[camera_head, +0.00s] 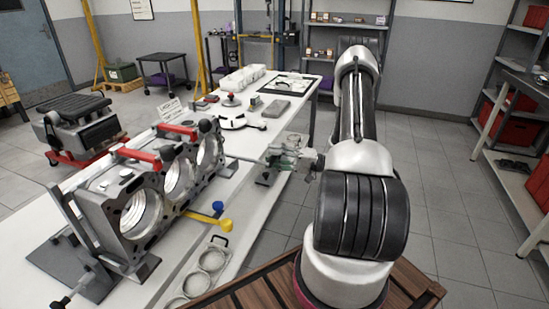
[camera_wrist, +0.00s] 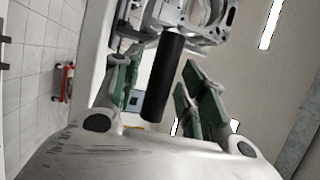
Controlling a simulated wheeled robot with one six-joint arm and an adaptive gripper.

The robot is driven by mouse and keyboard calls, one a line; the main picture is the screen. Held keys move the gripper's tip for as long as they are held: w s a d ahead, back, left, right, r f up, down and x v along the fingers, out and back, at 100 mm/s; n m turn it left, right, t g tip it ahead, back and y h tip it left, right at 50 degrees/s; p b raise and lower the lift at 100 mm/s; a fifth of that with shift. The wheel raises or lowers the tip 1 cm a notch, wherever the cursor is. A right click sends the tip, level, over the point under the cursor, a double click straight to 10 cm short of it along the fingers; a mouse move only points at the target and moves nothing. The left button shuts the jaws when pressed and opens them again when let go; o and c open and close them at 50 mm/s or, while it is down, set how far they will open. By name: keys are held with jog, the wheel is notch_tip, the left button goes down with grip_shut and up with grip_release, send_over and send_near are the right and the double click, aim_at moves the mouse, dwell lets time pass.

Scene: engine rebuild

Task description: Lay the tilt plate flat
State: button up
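The grey engine block (camera_head: 120,215), with large round bores, sits tilted in a stand on the long white bench. I cannot clearly tell the tilt plate apart from the block and its dark supports. A thin rod (camera_head: 243,158) reaches from the block's far end toward my gripper (camera_head: 284,157), which is beside the bench's right side. In the wrist view, a black cylindrical handle (camera_wrist: 164,80) lies between the green-padded fingers of my gripper (camera_wrist: 165,92). The fingers are spread, with visible gaps beside the handle. Part of the block (camera_wrist: 205,18) shows behind it.
Yellow and blue ball-ended levers (camera_head: 212,217) stick out low on the block's right. Metal rings (camera_head: 205,270) lie on the bench's near part. White trays (camera_head: 243,78) stand at its far end. Shelves (camera_head: 510,140) stand at right, with open floor between.

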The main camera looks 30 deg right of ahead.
grip_shut()
jog(key=shift+r, duration=0.15)
jog(key=shift+w+r+h, duration=0.1)
jog(key=shift+r+h, duration=0.4)
jog(key=shift+r, duration=0.65)
jog(key=w+a+r+m+g+h, duration=0.1)
jog(key=w+a+r+h, duration=0.1)
jog(key=r, duration=0.4)
jog(key=w+a+r+m+g+h, duration=0.1)
jog(key=w+a+r+g+h, duration=0.15)
jog(key=r, duration=0.45)
jog(key=w+a+r+g+h, duration=0.1)
jog(key=w+a+r, duration=0.2)
jog(key=w, duration=0.3)
jog(key=w+a+r+m+g+h, duration=0.1)
jog(key=w+a+r, duration=0.2)
jog(key=w+a, duration=0.2)
jog(key=shift+w+a, duration=0.4)
jog(key=shift+w, duration=0.3)
jog(key=shift+w+r, duration=0.1)
